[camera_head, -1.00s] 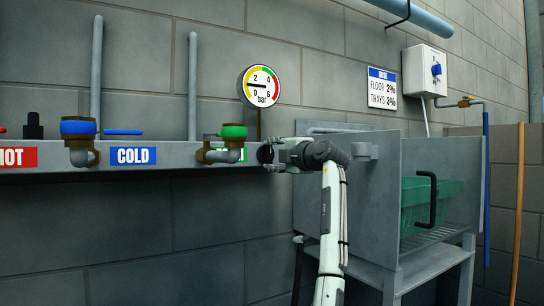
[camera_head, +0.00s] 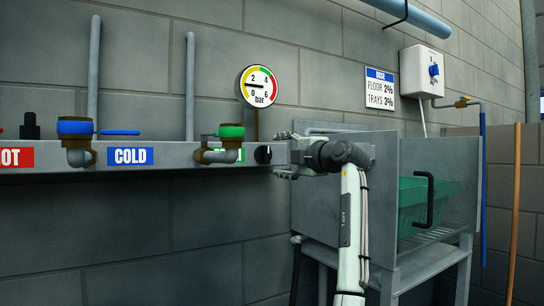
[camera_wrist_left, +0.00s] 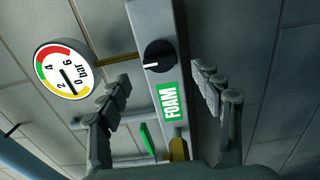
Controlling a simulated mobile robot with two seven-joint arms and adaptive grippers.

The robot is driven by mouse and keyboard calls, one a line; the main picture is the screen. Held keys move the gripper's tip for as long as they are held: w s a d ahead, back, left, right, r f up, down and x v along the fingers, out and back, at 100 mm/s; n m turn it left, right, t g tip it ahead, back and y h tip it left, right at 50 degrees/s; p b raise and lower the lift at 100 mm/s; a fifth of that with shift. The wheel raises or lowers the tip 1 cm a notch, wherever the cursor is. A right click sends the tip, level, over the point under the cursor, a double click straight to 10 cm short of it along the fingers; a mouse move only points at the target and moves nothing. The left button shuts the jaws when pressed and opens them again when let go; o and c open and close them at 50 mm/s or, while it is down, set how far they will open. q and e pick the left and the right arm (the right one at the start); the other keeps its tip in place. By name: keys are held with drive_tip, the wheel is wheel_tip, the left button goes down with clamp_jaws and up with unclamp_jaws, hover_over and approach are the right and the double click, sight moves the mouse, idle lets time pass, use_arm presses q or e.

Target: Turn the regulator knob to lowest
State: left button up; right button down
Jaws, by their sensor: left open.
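The black regulator knob (camera_head: 263,155) sits at the right end of the grey rail, right of the green-handled foam valve (camera_head: 231,131). In the left wrist view the knob (camera_wrist_left: 158,56) shows a white pointer mark toward the picture's left. My left gripper (camera_head: 284,157) is open, just right of the knob in the head view. In the wrist view its fingers (camera_wrist_left: 163,84) are spread on either side of the rail, with the knob beyond the tips, and nothing is between them. My right gripper is out of view.
The grey rail (camera_head: 190,157) also carries a blue-handled cold valve (camera_head: 75,128). A steel sink (camera_head: 345,195) with a green crate (camera_head: 412,200) stands behind and right of my arm. A dosing box (camera_head: 427,70) hangs on the wall.

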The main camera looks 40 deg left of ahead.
use_arm(q)
drive_tip(key=v, duration=0.6)
drive_tip(key=shift+d, duration=0.15)
idle(0.3)
